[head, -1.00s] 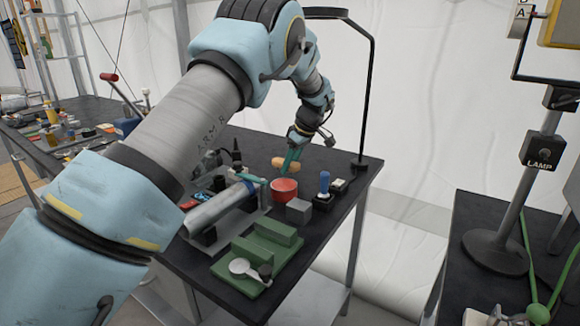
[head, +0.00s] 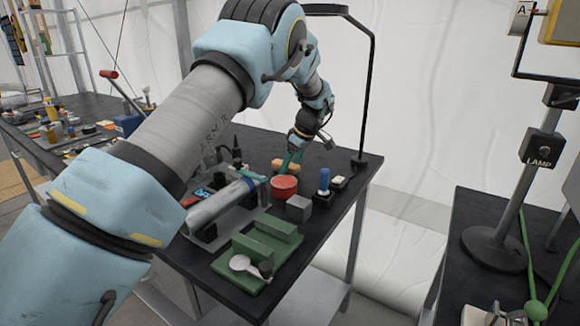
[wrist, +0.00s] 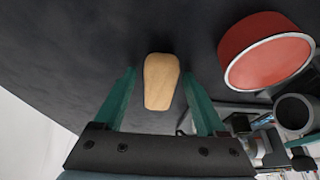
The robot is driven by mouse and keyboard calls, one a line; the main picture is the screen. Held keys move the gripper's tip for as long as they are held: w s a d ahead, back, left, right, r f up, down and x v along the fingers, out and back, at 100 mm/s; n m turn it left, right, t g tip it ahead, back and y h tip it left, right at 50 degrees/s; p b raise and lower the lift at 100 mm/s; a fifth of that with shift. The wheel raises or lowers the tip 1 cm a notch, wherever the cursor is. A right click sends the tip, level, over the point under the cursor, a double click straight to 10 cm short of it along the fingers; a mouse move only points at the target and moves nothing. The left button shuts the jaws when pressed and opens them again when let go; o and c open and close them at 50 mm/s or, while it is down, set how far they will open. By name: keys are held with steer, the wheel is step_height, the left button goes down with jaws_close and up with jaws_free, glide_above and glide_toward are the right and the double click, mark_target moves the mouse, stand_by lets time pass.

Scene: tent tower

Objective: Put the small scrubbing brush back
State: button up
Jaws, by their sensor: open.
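The small scrubbing brush (wrist: 161,82) shows in the wrist view as a pale wooden, rounded block, with its bristles not visible. In the head view the brush (head: 280,167) is a small orange-tan shape on the dark bench, just behind the red bowl and partly hidden. My gripper (wrist: 158,76) is open, with a green finger on each side of the brush and a gap to both. In the head view my gripper (head: 289,162) points down at the brush, close to the bench top.
The red round bowl (head: 284,187) stands close to the brush; it also fills the upper right of the wrist view (wrist: 262,58). A grey block (head: 298,208), a blue-handled tool (head: 324,180) and a green fixture (head: 262,250) stand nearby. A black lamp post (head: 366,90) rises at the bench's right edge.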

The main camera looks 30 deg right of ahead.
steer(key=b+v, duration=0.2)
steer(key=v, duration=0.5)
steer(key=shift+r, duration=0.35)
steer(key=a+m, duration=0.1)
steer(key=a, duration=0.7)
steer(key=w+a+m+g, duration=0.1)
steer(key=a, duration=0.7)
steer(key=a+g+h, duration=0.1)
steer(key=a, duration=0.8)
steer(key=shift+w+m, duration=0.4)
steer(key=shift+m+h, duration=0.5)
steer(key=shift+m, duration=0.3)
steer(key=s+a, duration=0.1)
steer(key=a, duration=0.2)
steer(key=s+a, duration=0.2)
steer(key=a, duration=0.2)
steer(key=s+a+f, duration=0.1)
steer(key=s+a, duration=0.1)
steer(key=a, duration=0.1)
steer(key=shift+s+a, duration=0.1)
steer(key=shift+a, duration=0.15)
steer(key=s+a+f+m, duration=0.2)
steer(key=s+a, duration=0.9)
steer(key=s, duration=0.1)
steer(key=shift+s+f+m, duration=0.2)
steer(key=shift+s+m, duration=0.1)
steer(key=shift+s, duration=0.1)
